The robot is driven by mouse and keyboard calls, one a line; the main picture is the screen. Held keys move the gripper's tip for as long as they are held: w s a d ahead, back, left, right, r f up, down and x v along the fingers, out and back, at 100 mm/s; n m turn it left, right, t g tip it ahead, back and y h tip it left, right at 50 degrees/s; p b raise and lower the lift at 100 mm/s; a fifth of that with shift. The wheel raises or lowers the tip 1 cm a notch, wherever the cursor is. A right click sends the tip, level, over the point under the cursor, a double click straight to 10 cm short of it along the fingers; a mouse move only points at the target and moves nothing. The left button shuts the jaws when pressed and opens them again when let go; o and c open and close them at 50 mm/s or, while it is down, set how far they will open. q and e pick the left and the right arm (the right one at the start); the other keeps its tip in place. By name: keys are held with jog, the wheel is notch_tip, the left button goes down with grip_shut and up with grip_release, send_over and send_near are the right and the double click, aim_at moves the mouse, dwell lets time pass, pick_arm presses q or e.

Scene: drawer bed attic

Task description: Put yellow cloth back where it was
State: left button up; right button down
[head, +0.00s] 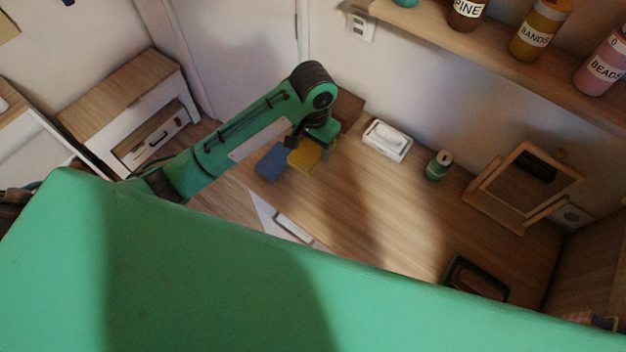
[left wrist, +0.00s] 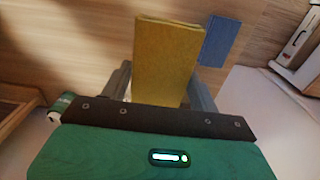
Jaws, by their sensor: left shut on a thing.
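The yellow cloth (head: 304,155) is a flat folded piece held by my left gripper (head: 312,146) near the left end of the wooden desk. In the left wrist view the yellow cloth (left wrist: 166,56) stands out between the two fingers of the left gripper (left wrist: 160,88), which is shut on it. A blue cloth (head: 272,161) shows just left of the yellow one in the head view. In the left wrist view the blue cloth (left wrist: 219,41) is to the right of and beyond the yellow one. My right gripper is not in view.
The desk (head: 350,200) holds a white dish (head: 387,140), a green can (head: 438,166), a wooden frame stand (head: 525,185) and a dark tray (head: 474,279). A shelf with bottles (head: 540,28) hangs above. A white drawer unit (head: 150,140) stands left. Mid-desk is clear.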

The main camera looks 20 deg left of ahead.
pick_arm(q)
jog(key=p, duration=0.4)
send_over(313, 187)
notch_tip(313, 187, down, 13)
jog(key=shift+r, duration=0.2)
jog(key=shift+d+f, duration=0.1)
jog(key=shift+f, duration=0.5)
jog(key=shift+f+p, duration=0.3)
jog(key=shift+f, duration=1.6)
jog(key=o, duration=0.9)
jog(key=shift+r, duration=0.1)
